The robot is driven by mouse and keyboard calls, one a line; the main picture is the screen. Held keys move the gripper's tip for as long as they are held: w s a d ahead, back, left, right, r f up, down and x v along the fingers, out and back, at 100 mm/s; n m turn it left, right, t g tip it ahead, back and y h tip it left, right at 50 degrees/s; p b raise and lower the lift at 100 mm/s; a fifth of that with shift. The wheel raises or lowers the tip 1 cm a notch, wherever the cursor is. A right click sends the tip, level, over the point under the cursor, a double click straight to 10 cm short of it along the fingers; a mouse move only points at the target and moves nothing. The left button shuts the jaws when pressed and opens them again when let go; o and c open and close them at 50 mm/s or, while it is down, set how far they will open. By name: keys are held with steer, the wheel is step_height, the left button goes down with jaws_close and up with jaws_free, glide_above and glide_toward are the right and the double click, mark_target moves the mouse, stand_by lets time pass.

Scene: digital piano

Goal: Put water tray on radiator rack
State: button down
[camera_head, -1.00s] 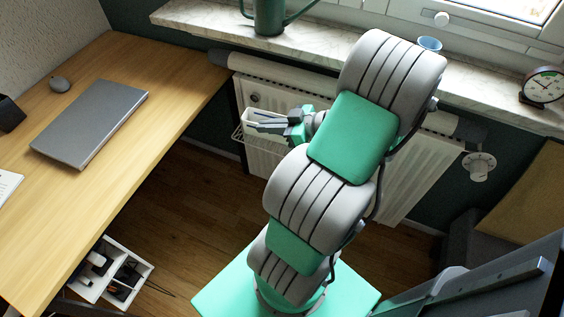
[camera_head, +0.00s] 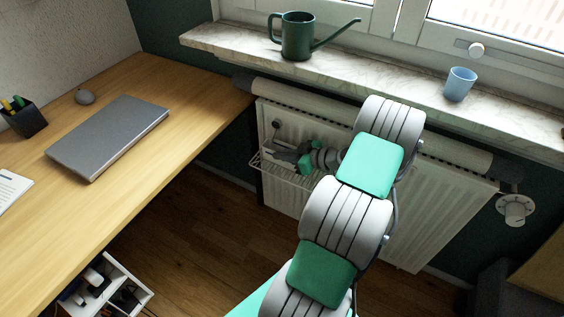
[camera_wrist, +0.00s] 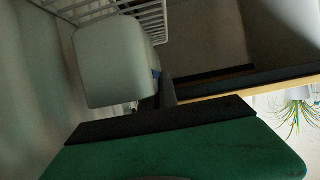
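The white wire radiator rack (camera_head: 284,173) hangs on the front of the radiator. My gripper (camera_head: 280,153) is just above the rack, its dark fingers pointing left. In the wrist view, a pale, smooth box-like body, which looks like the water tray (camera_wrist: 115,65), is close to the camera beside a dark finger. The wires of the rack (camera_wrist: 120,10) run along its top edge in that picture. The tray does not stand out against the white radiator in the head view. Whether the fingers clamp it is hidden.
The radiator (camera_head: 425,215) is behind my arm, under a marble sill (camera_head: 385,85) with a green watering can (camera_head: 298,36) and a blue cup (camera_head: 460,83). A wooden desk (camera_head: 150,165) with a laptop (camera_head: 108,136) is at left.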

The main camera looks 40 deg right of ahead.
steer(key=shift+f, duration=1.15)
steer(key=shift+s+f, duration=0.1)
steer(key=shift+f+b, duration=0.15)
steer(key=shift+b, duration=0.2)
steer(key=c, duration=1.6)
jaws_free()
steer(key=shift+c, duration=0.2)
